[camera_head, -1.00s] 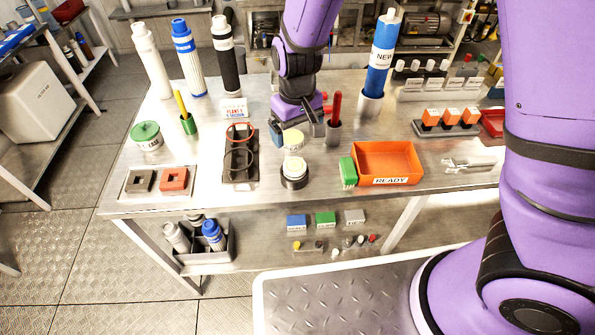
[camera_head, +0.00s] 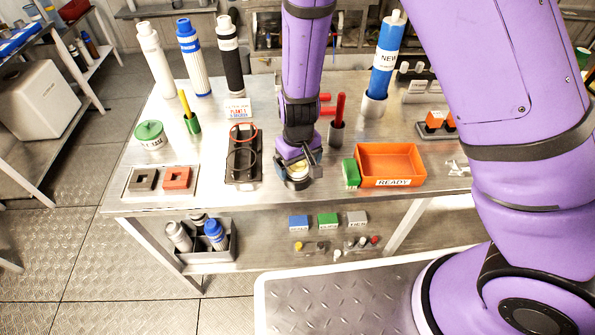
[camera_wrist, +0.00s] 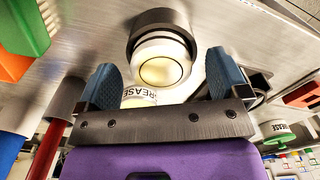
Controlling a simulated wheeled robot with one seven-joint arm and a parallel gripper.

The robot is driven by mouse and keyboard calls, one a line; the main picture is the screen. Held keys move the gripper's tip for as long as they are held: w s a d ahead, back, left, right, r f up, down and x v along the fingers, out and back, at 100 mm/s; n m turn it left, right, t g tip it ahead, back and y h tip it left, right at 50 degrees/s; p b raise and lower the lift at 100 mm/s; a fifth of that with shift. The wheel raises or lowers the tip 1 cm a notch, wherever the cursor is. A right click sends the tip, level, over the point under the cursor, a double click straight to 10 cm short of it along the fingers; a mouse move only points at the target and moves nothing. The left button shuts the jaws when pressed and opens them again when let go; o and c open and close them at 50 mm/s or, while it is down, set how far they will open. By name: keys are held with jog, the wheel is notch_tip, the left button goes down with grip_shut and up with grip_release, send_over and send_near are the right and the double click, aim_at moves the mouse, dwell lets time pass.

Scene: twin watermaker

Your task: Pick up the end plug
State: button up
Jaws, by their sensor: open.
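The end plug appears to be the white, round piece with a cream top (camera_wrist: 162,68), seated in a dark ring holder (camera_wrist: 165,20) in the wrist view. In the head view its cream top (camera_head: 298,171) shows partly under my gripper (camera_head: 296,160), which hides the rest. My gripper (camera_wrist: 160,62) is open and empty. Its two blue-grey fingers are on either side of the plug in the wrist view. I cannot tell the exact height gap. A pale pot with a grease label (camera_wrist: 138,97) shows just beyond, between the fingers.
An orange READY tray (camera_head: 418,165) and green brush (camera_head: 351,174) stand close on the right. A cup with a red-handled tool (camera_head: 338,118) is behind them. A black rack (camera_head: 241,168) stands to the left. The table front edge is near.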

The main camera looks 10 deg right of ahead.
jog(key=shift+f, duration=0.3)
jog(key=shift+c, duration=0.2)
jog(key=c, duration=1.1)
jog(key=shift+o, duration=0.2)
jog(key=shift+r, duration=0.1)
